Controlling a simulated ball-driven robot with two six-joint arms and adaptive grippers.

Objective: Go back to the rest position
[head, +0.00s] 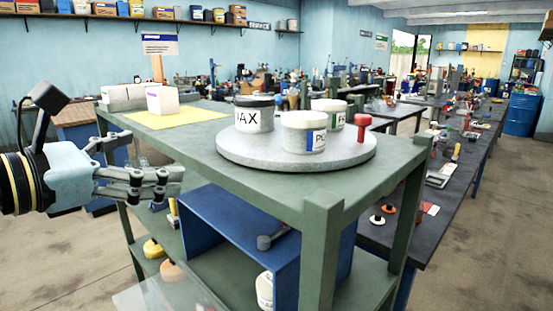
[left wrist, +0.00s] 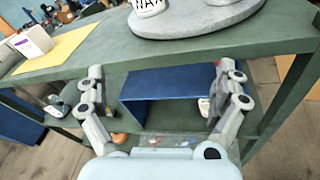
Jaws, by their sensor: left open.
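My left gripper (head: 160,182) is at the left of the head view, beside the near left edge of the green bench (head: 228,152). In the left wrist view its two fingers (left wrist: 165,95) are spread apart with nothing between them. Beyond them are the bench edge and a blue open-fronted box (left wrist: 165,85) on the lower shelf. My right gripper is in neither view.
On the bench stands a round grey turntable (head: 235,152) with a dark-lidded WAX jar (head: 254,118), two white tubs (head: 303,138) (head: 329,112) and a red-knobbed item (head: 362,128). A white box (head: 162,101) sits on a yellow mat (head: 180,119). Floor is clear at the left front.

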